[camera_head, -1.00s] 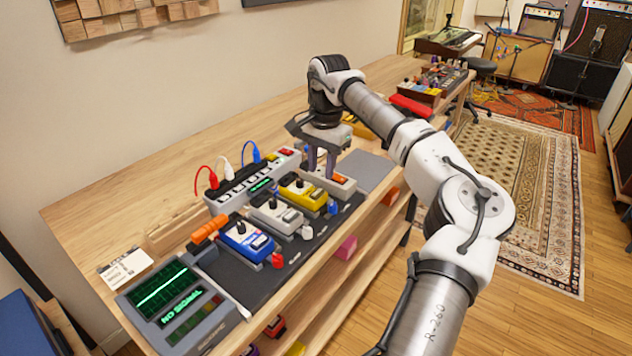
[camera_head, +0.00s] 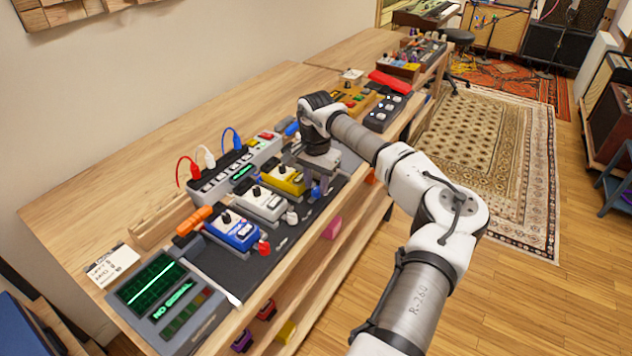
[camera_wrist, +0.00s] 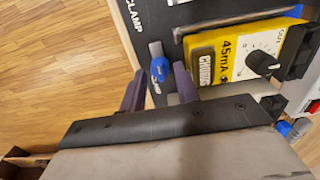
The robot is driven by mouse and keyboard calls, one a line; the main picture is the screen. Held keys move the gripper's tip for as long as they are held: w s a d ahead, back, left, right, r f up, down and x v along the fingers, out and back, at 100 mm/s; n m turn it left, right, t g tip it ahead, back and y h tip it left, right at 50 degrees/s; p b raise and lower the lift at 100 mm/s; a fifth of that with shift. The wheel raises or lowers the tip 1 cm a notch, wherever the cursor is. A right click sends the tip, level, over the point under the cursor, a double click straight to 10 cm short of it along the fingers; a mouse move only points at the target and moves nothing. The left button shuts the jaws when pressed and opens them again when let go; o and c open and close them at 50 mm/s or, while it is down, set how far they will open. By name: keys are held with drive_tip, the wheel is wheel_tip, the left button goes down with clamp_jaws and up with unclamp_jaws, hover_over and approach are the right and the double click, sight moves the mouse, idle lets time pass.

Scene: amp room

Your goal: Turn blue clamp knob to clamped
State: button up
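The blue clamp knob (camera_wrist: 160,68) shows in the wrist view at the edge of the dark board, beside the yellow pedal (camera_wrist: 236,52). My gripper (camera_wrist: 157,76) is open, with its two purple-grey fingers on either side of the knob's near end. I cannot tell whether either finger touches it. In the head view my gripper (camera_head: 319,188) points down at the front right of the yellow pedal (camera_head: 284,179) and largely hides the blue knob. Part of the word CLAMP shows on the board close to the knob.
A white pedal (camera_head: 260,203) and a blue pedal (camera_head: 232,230) stand left of the yellow one, with white and red knobs in front. A power strip (camera_head: 228,176) with cables lies behind. A screen box (camera_head: 165,300) at the front left reads NO SIGNAL.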

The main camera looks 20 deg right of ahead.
drive_tip(key=shift+f, duration=0.65)
clamp_jaws()
